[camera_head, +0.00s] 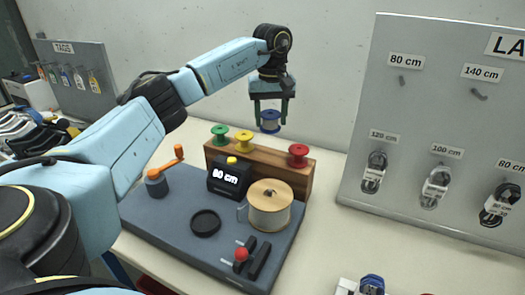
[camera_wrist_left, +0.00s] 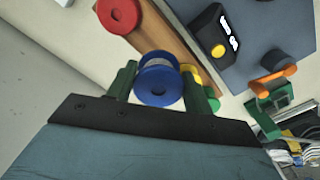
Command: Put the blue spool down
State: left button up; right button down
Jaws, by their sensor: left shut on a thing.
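The blue spool (camera_head: 270,122) is between the green fingers of my left gripper (camera_head: 270,112), held in the air above the wooden rack (camera_head: 259,173). In the left wrist view the blue spool (camera_wrist_left: 158,80) sits between the two fingers of the left gripper (camera_wrist_left: 160,92), with the rack (camera_wrist_left: 172,40) beyond it. On the rack stand a green spool (camera_head: 220,133), a yellow spool (camera_head: 243,143) and a red spool (camera_head: 298,155), with a gap between yellow and red. My right gripper is not in view.
A display reading 80 cm (camera_head: 229,177), a large cord reel (camera_head: 270,207), an orange-handled crank (camera_head: 164,170) and a black ring (camera_head: 205,223) are on the grey mat (camera_head: 185,250). A labelled board (camera_head: 420,110) with hooks stands at the right.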

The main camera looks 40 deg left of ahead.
aim_at(271, 115)
pick_arm(q)
notch_tip(271, 115, down, 6)
jog(key=shift+r, duration=0.15)
notch_tip(271, 115, down, 3)
jog(key=shift+r+b, duration=0.1)
jog(key=shift+b, duration=0.2)
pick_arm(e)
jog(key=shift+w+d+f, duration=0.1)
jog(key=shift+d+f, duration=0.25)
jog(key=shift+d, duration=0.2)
pick_arm(q)
jog(key=o, duration=1.1)
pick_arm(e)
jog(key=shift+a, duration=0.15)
pick_arm(q)
notch_tip(271, 115, up, 12)
jog(key=shift+r+p, duration=0.1)
jog(key=shift+p, duration=0.55)
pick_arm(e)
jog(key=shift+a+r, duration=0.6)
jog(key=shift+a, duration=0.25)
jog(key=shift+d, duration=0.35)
